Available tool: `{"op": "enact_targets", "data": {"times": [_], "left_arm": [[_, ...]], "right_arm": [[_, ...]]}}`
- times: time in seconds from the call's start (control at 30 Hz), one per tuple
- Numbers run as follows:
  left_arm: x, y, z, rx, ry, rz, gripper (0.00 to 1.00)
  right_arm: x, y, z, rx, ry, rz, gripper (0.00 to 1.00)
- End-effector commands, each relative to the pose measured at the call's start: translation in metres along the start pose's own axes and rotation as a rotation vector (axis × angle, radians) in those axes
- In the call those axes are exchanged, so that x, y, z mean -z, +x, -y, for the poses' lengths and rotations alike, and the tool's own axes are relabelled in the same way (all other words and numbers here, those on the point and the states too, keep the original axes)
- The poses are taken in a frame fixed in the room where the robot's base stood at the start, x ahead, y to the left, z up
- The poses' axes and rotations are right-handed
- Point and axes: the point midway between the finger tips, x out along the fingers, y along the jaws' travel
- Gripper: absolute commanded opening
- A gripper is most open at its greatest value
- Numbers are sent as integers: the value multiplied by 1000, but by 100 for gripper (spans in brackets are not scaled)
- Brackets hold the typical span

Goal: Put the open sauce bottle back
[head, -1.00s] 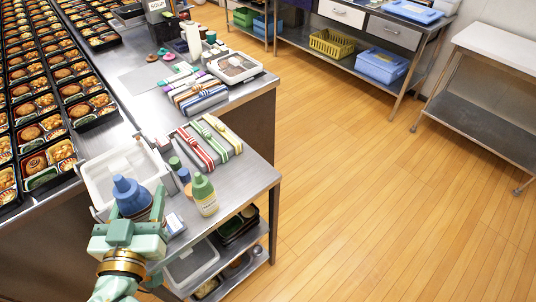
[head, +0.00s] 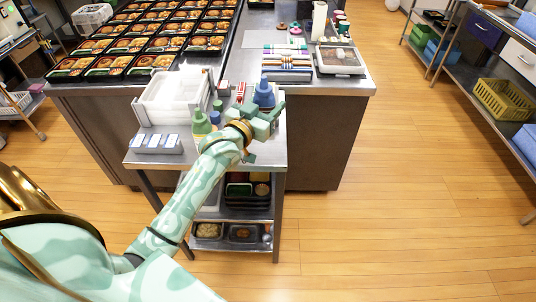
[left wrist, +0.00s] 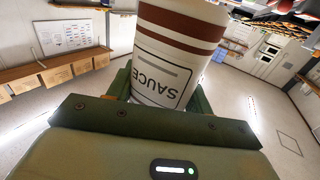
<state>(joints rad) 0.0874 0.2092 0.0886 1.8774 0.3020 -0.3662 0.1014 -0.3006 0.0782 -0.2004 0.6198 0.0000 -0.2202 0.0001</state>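My left gripper (head: 265,116) is shut around the bottle's body, and the bottle looks roughly upright over the right side of the small steel side table (head: 150,158). Its base is hidden behind the gripper, so I cannot tell whether it touches the table. A green bottle (head: 201,126) stands left of the gripper. My right gripper is out of view.
A white bin (head: 172,97), small blue (head: 214,117) and green (head: 218,105) caps and grey labelled boxes (head: 157,143) crowd the side table. Strapped boxes (head: 287,68) and a tray (head: 339,60) lie on the counter behind. The floor to the right is free.

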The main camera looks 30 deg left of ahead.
Motion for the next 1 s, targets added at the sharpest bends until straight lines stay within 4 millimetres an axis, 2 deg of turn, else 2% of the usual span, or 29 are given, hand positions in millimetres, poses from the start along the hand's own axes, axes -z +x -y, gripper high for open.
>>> {"op": "enact_targets", "data": {"times": [0.03, 0.13, 0.33, 0.53, 0.97, 1.0], "left_arm": [[-13, 4, 3, 3, -2, 4, 47], [-33, 4, 4, 4, -3, 5, 47], [-57, 4, 3, 3, -2, 3, 47], [-93, 3, 3, 2, -1, 4, 47], [-98, 3, 3, 2, -1, 0, 47], [-98, 3, 3, 2, -1, 1, 60]], "right_arm": [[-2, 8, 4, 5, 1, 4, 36], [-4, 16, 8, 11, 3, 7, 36], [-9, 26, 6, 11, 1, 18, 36], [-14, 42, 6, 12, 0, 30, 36], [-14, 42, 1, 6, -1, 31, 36], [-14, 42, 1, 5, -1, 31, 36]]}}
